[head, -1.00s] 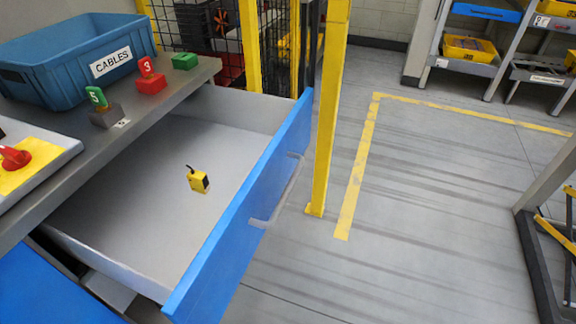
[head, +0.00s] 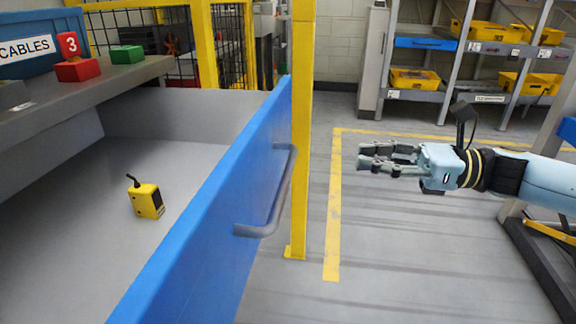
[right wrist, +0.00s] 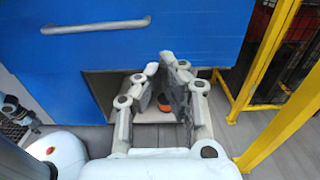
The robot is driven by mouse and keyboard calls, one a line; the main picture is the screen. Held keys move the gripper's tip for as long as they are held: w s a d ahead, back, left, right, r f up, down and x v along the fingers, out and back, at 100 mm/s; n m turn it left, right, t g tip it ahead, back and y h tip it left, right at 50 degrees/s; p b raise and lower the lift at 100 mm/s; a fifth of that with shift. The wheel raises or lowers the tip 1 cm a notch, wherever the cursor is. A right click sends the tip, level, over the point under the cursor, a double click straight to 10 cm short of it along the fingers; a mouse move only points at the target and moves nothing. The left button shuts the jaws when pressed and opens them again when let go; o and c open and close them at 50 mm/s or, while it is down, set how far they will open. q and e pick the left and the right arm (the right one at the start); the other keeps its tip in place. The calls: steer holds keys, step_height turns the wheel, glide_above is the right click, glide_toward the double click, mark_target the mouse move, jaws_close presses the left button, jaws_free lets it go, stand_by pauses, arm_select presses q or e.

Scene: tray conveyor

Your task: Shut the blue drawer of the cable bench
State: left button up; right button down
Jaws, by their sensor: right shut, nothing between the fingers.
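The blue drawer (head: 215,225) of the cable bench stands pulled out, its grey interior showing. Its grey bar handle (head: 277,200) is on the front. A small yellow device (head: 147,200) with a short black cable lies inside. My right gripper (head: 364,158) is shut and empty, out in front of the drawer to the right, pointing towards it and apart from it. In the right wrist view the blue front (right wrist: 190,28) and handle (right wrist: 95,26) lie beyond the fingers (right wrist: 160,63). My left gripper is out of view.
A yellow post (head: 302,130) stands just past the drawer front. The bench top (head: 95,92) carries a blue CABLES bin (head: 28,45), a red block (head: 78,71) and a green block (head: 127,54). Shelves (head: 440,70) stand at the back. Floor between drawer and gripper is clear.

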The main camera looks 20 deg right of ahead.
mark_target(276, 152)
arm_select(q)
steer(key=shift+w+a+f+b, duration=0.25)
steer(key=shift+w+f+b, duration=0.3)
steer(key=shift+b, duration=0.3)
arm_select(e)
steer(key=x, duration=1.3)
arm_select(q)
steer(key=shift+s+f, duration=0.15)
arm_select(e)
steer(key=shift+w, duration=0.1)
